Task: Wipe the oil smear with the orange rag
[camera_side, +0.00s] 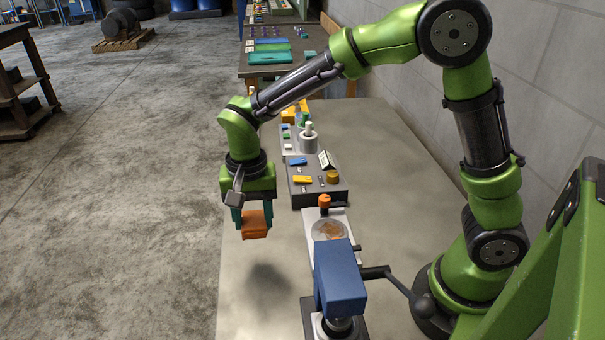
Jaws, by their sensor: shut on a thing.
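My gripper (254,218) is in the side view, pointing down above the left part of the table. Its jaws are shut on the orange rag (255,226), a folded block-like piece held clear of the table, with a shadow below it. The oil smear (331,230) looks like an orange-brown patch on a round grey disc (318,232) on a white plate (310,252). The smear lies to the right of my gripper. The blue machine head partly hides the near side of the plate.
A blue machine head (341,280) with a dark lever (376,272) stands in front of the plate. An orange-capped part (324,202) stands behind the disc. A dark block (318,196) with small parts sits farther back. The grey table (400,150) is bare toward the wall.

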